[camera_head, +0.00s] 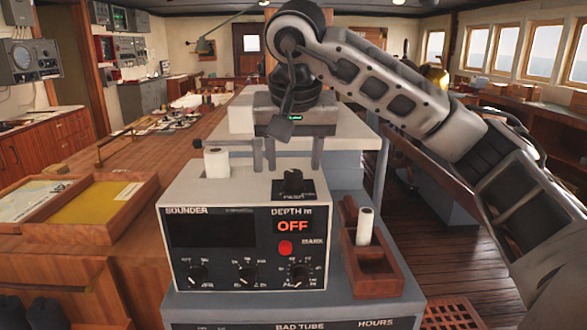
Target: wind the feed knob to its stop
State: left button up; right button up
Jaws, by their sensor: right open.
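The sounder box (180,233) stands in the middle, with a dark screen, a red OFF readout and several dials on its front. A small black knob on a dark plate (293,187) sits on its top, towards the right; I take it for the feed knob, as its lettering is too small to read. My right gripper (294,158) hangs above and behind the box's top, fingers pointing down. Its fingers are apart with nothing between them, and they look clear of the knob. My left gripper cannot be made out.
A white paper roll (217,163) stands at the box's top left. A wooden holder (376,277) with another white roll (365,226) is right of the box. Wooden trays (100,207) lie on the left counter. Dark shapes at the bottom left corner are unclear.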

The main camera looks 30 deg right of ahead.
aim_at(293, 173)
jog(key=shift+x, duration=1.55)
jog(key=c, duration=1)
